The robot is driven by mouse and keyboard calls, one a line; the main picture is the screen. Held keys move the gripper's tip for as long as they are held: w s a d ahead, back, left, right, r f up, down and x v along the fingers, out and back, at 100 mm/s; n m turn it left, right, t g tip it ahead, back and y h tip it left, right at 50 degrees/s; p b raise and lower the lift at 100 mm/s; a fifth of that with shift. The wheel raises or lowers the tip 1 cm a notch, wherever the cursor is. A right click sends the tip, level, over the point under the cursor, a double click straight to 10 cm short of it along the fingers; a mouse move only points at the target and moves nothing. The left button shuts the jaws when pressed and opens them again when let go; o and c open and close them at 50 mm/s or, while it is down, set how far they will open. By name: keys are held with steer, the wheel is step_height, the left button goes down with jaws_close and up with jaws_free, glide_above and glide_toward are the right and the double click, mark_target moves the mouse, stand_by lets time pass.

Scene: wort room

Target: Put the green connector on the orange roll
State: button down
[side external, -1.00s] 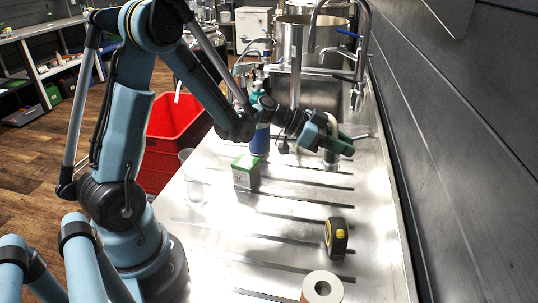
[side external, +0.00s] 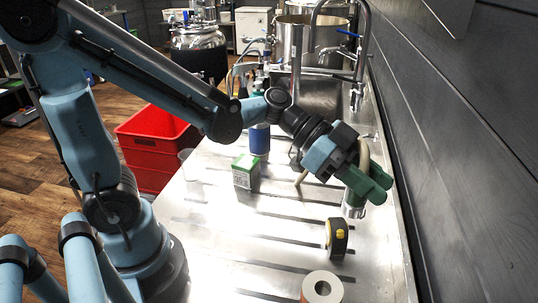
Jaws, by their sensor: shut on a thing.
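The green connector (side external: 353,208) is a short grey-green cylinder in the side external view, right of the counter's middle. My gripper (side external: 366,187) has dark green fingers and is shut on it. The fingers cover its upper part. It hangs roughly upright; I cannot tell how far it is above the counter.
A black and yellow tape measure (side external: 337,239) stands between my gripper and the roll. A green and white box (side external: 246,172), a blue bottle (side external: 260,141) and a clear cup (side external: 186,156) are to the left. A dark wall (side external: 470,150) bounds the right. The front-left counter is clear.

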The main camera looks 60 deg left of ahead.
steer(key=s+d+r+m+g, duration=0.2)
steer(key=s+d+m+g, duration=0.25)
steer(key=s, duration=0.65)
steer(key=s+d+r+m+g, duration=0.2)
steer(key=s+d+m+g, duration=0.3)
steer(key=s, duration=0.6)
steer(key=g, duration=0.1)
glide_above(326, 298)
steer(key=shift+h, duration=0.3)
steer(key=shift+f, duration=5.65)
steer(key=shift+f, duration=0.15)
steer(key=c, duration=0.9)
jaws_free()
steer(key=shift+o, duration=0.2)
